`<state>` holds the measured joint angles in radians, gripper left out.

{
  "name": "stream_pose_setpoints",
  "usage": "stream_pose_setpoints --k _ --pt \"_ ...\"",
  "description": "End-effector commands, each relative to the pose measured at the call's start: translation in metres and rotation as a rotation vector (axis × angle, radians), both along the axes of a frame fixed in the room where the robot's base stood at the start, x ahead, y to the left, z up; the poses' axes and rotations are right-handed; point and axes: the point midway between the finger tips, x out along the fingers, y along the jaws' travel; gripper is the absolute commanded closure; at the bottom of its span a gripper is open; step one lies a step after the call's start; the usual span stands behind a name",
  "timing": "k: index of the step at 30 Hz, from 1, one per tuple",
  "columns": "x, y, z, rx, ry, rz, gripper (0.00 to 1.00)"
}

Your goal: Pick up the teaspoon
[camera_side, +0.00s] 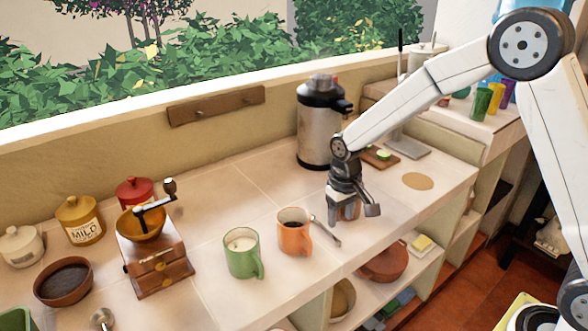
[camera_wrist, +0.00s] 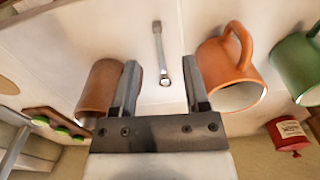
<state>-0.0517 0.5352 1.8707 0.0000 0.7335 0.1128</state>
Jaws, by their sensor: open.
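The teaspoon (camera_side: 326,232) lies on the pale tiled counter beside the orange mug (camera_side: 294,232), on the mug's right in the side view. My gripper (camera_side: 345,216) is above the counter, just behind and to the right of the teaspoon in that view. In the wrist view, the teaspoon (camera_wrist: 158,46) runs lengthwise between and beyond the fingers of my gripper (camera_wrist: 160,65). The fingers are apart and hold nothing. The orange mug (camera_wrist: 230,70) is close outside the right finger there.
A brown cylindrical vessel (camera_wrist: 100,88) is close outside the left finger in the wrist view. A green mug (camera_side: 243,253), wooden grinder (camera_side: 155,262) and steel urn (camera_side: 320,125) stand on the counter. The counter's front edge is near the teaspoon.

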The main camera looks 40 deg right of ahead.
Motion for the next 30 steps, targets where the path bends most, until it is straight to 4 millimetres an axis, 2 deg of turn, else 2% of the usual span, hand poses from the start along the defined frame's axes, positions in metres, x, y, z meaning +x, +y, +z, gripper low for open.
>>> stream_pose_setpoints --k 8,16,25,30 --pt "0.002 0.001 -0.004 0.0 0.004 -0.001 0.41" --pt "0.002 0.0 -0.024 0.0 0.004 -0.001 0.41" --pt "0.002 0.0 -0.029 0.0 0.003 -0.001 0.41" --pt "0.001 -0.002 -0.041 -0.001 0.005 -0.002 0.41"
